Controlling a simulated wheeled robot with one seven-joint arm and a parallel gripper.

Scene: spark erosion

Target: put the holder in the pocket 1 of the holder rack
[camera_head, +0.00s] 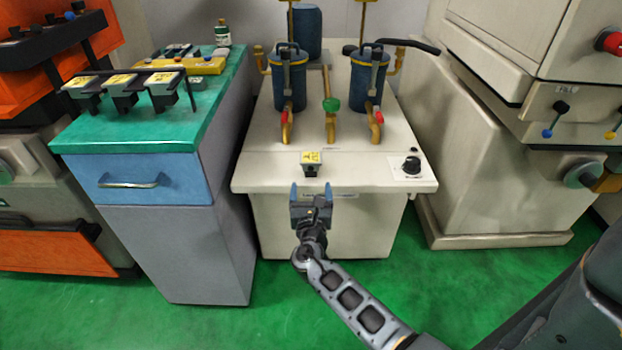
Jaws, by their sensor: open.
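A small holder (312,157) with a yellow-labelled top and a dark lower part sits near the front edge of the white machine's top. My gripper (311,188) is open and empty just in front of it, its two blue fingers apart and pointing toward the machine. The holder is beyond the fingertips, not between them. The holder rack (191,96) is a dark rail on the green-topped cabinet at left. It carries several similar yellow-labelled holders (121,84). I cannot tell which of its places is pocket 1.
The white machine (268,166) has blue canisters (287,83) with yellow pipes behind the holder and a black knob (411,165) at right. A yellow tray (206,66) and a bottle (222,33) stand behind the rack on the cabinet (150,135). Green floor is open in front.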

